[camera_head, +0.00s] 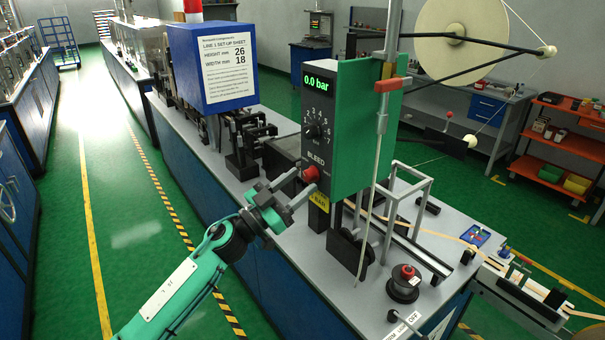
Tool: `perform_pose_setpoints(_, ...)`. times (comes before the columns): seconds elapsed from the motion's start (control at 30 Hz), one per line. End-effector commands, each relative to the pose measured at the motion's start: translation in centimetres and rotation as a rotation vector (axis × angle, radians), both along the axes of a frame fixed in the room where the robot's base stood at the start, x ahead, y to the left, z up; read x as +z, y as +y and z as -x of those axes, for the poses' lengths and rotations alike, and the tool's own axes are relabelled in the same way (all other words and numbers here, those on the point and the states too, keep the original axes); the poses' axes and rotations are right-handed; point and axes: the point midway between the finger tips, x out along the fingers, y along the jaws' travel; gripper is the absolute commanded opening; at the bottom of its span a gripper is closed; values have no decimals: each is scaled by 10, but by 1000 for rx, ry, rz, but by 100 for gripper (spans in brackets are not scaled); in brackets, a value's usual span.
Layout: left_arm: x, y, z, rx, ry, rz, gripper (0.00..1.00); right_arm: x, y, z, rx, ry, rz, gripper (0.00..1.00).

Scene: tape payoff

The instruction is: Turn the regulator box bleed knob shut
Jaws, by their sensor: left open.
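The regulator box (345,130) stands on the bench, with a dark front and a green side. Its lit display (318,80) reads 0.0 bar. Below it are a numbered black dial (314,131) and the word BLEED. The red bleed knob (311,174) sticks out low on the front. My left gripper (306,181) comes from the lower left and is open. Its two fingertips are right at the knob, one on its left and one below it. I cannot tell whether they touch it. My right gripper is not in view.
A blue box with a set-up sheet (225,65) stands on the bench behind. A thin upright rod (375,180) and a grey frame (408,205) stand right of the regulator box. A red-topped black part (404,283) sits at the front. A large tape reel (455,35) hangs upper right.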

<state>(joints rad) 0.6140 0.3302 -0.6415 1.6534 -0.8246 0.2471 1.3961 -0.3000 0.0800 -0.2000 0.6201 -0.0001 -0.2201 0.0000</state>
Motion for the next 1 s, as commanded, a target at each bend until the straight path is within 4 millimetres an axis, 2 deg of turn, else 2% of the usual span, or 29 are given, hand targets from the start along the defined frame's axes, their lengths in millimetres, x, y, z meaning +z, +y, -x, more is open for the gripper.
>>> perform_pose_setpoints(0.2,6,-13,-9,0,0,0,49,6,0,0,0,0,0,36)
perform_pose_setpoints(0.5,6,-14,-10,0,1,-1,49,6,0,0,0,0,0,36)
perform_pose_setpoints(0.7,6,-13,-10,1,1,0,10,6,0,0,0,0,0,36)
perform_pose_setpoints(0.73,6,-13,-10,1,1,0,7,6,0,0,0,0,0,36)
perform_pose_setpoints(1.0,7,-13,-10,2,-2,-1,6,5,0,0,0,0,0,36)
